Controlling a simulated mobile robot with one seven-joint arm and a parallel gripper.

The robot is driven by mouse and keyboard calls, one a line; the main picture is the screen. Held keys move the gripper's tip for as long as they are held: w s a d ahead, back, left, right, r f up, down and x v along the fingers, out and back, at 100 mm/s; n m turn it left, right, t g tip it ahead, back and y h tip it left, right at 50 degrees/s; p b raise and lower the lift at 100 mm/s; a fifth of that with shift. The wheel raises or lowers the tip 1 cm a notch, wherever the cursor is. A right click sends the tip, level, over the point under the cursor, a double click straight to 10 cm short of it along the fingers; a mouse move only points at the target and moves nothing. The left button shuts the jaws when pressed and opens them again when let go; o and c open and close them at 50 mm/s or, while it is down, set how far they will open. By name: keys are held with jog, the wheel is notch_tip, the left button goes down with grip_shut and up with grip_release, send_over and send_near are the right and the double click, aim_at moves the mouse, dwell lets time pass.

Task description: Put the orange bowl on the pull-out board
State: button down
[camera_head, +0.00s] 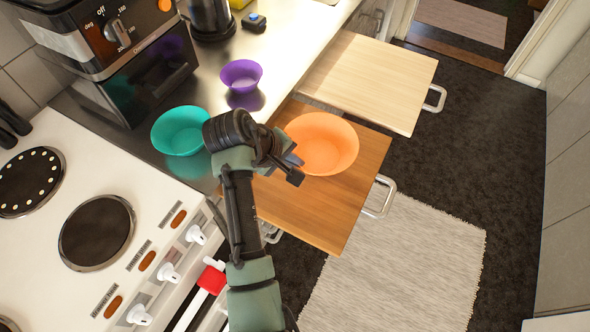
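The orange bowl (322,144) appears upright over the brown wooden pull-out board (313,212), toward its far half. I cannot tell whether its base touches the board. My gripper (294,168) is at the bowl's left rim, pointing right. Its fingertips overlap the rim in the picture, and I cannot tell whether they pinch it. My wrist and arm hide the board's left part. A second, paler board (370,80) is pulled out farther back and is empty.
A teal bowl (180,131) and a purple bowl (241,74) stand on the metal counter to the left. The white cooker (60,255) with knobs is at the lower left. A black oven (140,75) stands behind the teal bowl. Dark floor and a grey rug (410,265) lie right.

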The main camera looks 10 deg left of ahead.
jog(key=shift+f, duration=1.95)
jog(key=shift+s+f, duration=0.1)
jog(key=c, duration=1.1)
grip_release()
